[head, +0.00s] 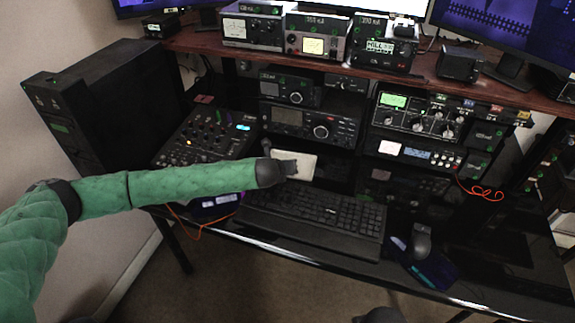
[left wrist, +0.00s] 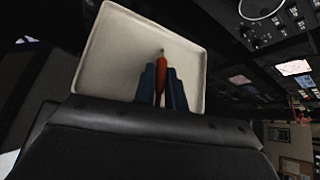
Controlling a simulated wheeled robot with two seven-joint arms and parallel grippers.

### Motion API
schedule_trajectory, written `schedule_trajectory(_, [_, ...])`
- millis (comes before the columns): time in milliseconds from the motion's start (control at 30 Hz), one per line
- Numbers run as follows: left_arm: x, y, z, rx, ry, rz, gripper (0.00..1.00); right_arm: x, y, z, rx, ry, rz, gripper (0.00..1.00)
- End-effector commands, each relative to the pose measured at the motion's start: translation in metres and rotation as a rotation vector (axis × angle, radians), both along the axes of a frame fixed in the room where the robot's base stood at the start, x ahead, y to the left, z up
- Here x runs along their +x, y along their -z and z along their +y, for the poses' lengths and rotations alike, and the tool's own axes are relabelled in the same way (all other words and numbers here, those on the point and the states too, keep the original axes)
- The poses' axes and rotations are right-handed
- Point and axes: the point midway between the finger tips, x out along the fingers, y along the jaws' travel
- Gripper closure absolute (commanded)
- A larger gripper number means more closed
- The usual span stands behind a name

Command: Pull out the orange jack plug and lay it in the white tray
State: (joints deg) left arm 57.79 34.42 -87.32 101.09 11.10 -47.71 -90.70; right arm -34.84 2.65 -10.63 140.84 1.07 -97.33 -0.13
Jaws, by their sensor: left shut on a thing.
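The white tray (head: 307,166) lies on the desk behind the keyboard, partly hidden by my left gripper (head: 288,168). In the left wrist view the tray (left wrist: 125,52) fills the space beyond the fingers. There my left gripper (left wrist: 162,84) has its two dark blue fingers closed around the orange jack plug (left wrist: 163,80). The plug's thin metal tip points away from the gripper, toward the tray's inside. I cannot tell whether the plug touches the tray. In the head view the plug is hidden. My right gripper is not in view.
A black keyboard (head: 320,219) lies just in front of the tray. A mixer panel (head: 207,137) with knobs is to the left. Stacked radio units (head: 310,125) stand behind, under a wooden shelf (head: 300,56). A red coiled cable (head: 482,191) hangs at the right.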

Motion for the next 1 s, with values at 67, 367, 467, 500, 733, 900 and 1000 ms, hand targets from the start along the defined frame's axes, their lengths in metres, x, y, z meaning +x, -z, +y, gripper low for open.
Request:
schedule_trajectory(67, [0.0, 0.002, 0.0, 0.0, 0.0, 0.0, 1.0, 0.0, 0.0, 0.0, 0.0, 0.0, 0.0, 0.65])
schedule_trajectory(367, [-0.001, 0.008, 0.0, 0.0, 0.0, 0.003, 1.0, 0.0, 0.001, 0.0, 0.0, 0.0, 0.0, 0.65])
schedule_trajectory(467, [-0.001, 0.009, 0.0, 0.001, 0.0, 0.004, 1.0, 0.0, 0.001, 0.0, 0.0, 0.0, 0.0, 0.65])
schedule_trajectory(500, [-0.002, 0.01, 0.0, 0.002, -0.001, 0.005, 1.0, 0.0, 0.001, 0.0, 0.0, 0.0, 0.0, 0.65])
schedule_trajectory(733, [-0.002, 0.012, 0.001, 0.003, -0.001, 0.007, 0.68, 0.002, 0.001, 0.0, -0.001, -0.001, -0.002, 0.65])
schedule_trajectory(900, [-0.003, 0.014, 0.002, 0.006, -0.003, 0.009, 0.64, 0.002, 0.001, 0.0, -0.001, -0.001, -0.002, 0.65])
schedule_trajectory(1000, [-0.003, 0.015, 0.003, 0.006, -0.004, 0.011, 0.64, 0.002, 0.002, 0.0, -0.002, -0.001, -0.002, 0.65])
